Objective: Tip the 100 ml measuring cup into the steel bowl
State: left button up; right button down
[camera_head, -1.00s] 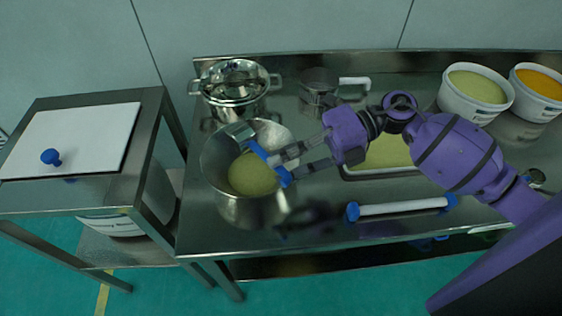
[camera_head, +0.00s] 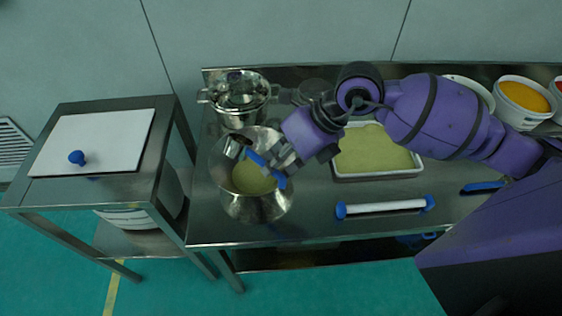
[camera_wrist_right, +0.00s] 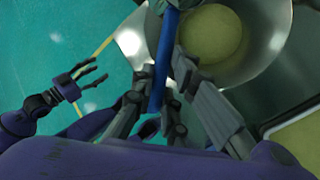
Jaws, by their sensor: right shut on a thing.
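The steel bowl (camera_head: 258,208) stands at the left part of the steel table, with yellow-green powder (camera_head: 252,174) inside. My right gripper (camera_head: 275,168) is above the bowl, shut on the blue handle (camera_head: 256,159) of the small steel measuring cup (camera_head: 236,147). The cup is over the bowl's far left part and looks tilted; its contents cannot be made out. The right wrist view shows the blue handle (camera_wrist_right: 160,60) between the fingers, beside the bowl (camera_wrist_right: 252,75). My left gripper (camera_wrist_right: 88,80) shows there at the left, fingers spread and empty, away from the bowl.
A tray of powder (camera_head: 375,150) and a blue-ended white roller (camera_head: 385,207) lie to the right. Tubs, one with orange powder (camera_head: 524,97), stand at the back right. A side table with a white board (camera_head: 92,142) is left.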

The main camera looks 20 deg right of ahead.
jog(key=shift+a+r+n+t+h+p, duration=0.3)
jog(key=shift+r+t+h+p, duration=0.25)
jog(key=shift+h, duration=0.45)
jog(key=shift+r+t+h, duration=0.1)
jog(key=shift+t+h, duration=0.15)
jog(key=shift+h, duration=0.25)
jog(key=shift+s+a+n+t+h+p, duration=0.15)
jog(key=shift+n+t+h+p, duration=0.4)
jog(key=shift+h, duration=1.05)
pick_arm(q)
jog(key=r, duration=0.1)
jog(key=w+r, duration=0.1)
jog(key=shift+w+d+r, duration=0.1)
jog(key=shift+d+r, duration=0.25)
jog(key=shift+w+d+r, duration=0.1)
jog(key=shift+w+d, duration=0.05)
jog(key=shift+d, duration=0.05)
